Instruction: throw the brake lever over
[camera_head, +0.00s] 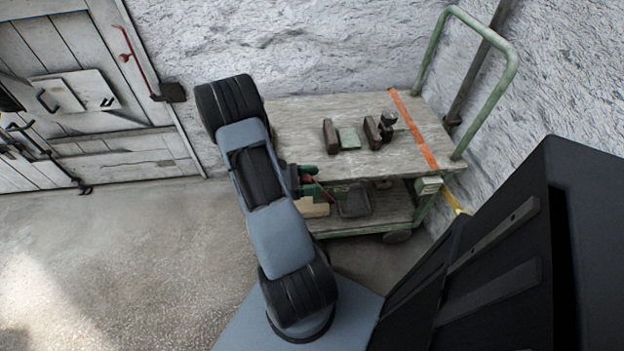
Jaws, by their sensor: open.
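My gripper (316,181), with green fingers, is open at the near left edge of the cart's top deck, seen from above. Something small and red shows by the fingers; I cannot tell if it is part of the gripper or of a lever behind it. The green-framed cart (293,119) stands against the rough wall. A yellow bar (455,198) sticks out low at the cart's right end, apart from my gripper; I cannot tell if it is the brake lever. A long red lever (135,59) on a dark mount is by the door, also far from my gripper.
On the top deck are brown blocks with a green pad (349,138) and a small dark device (388,125), beside an orange strip (413,130). A dark tray (354,203) sits on the lower shelf. The floor (110,260) at left is clear.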

